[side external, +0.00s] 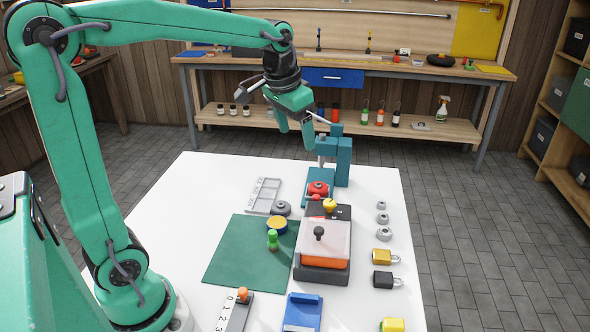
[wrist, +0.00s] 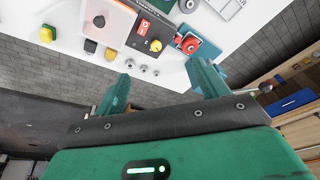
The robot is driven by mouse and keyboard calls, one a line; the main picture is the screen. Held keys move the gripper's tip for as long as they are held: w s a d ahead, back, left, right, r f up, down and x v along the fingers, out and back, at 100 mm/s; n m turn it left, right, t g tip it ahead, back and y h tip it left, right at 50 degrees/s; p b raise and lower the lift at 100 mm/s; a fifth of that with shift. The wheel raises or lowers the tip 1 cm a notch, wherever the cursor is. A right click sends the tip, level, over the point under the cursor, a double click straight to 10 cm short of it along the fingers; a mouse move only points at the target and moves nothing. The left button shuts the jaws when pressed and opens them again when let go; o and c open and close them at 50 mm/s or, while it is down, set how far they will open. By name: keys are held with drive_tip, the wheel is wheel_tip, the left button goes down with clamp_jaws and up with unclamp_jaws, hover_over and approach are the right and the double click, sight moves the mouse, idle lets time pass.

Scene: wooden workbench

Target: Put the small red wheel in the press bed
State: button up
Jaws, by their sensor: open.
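The small red wheel (side external: 317,188) sits on the bed of the teal press (side external: 343,160), towards the far edge of the white table. It also shows in the wrist view as a red round wheel (wrist: 189,44) on the press bed. My gripper (side external: 295,129) is open and empty, in the air above and a little left of the press column. In the wrist view the jaws of my gripper (wrist: 162,85) are spread apart with nothing between them. The wheel is apart from the jaws. Its exact seating on the bed is too small to tell.
An orange and black machine (side external: 324,262) with a yellow knob (side external: 330,205) stands just in front of the press. A grey tray (side external: 250,205) and a grey wheel (side external: 281,208) lie left. Several grey knobs (side external: 382,218) and padlocks (side external: 382,258) line the right. The green mat (side external: 232,265) has free room.

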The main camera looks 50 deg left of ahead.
drive_tip(key=s+d+f+t, duration=0.1)
drive_tip(key=s+d, duration=0.1)
drive_tip(key=s, duration=0.6)
drive_tip(key=s+d+f+t, duration=0.1)
drive_tip(key=s+d+f, duration=0.1)
drive_tip(key=s, duration=0.7)
drive_tip(key=shift+d+f+t, duration=0.15)
drive_tip(key=shift+d+t, duration=0.25)
drive_tip(key=shift+d, duration=0.15)
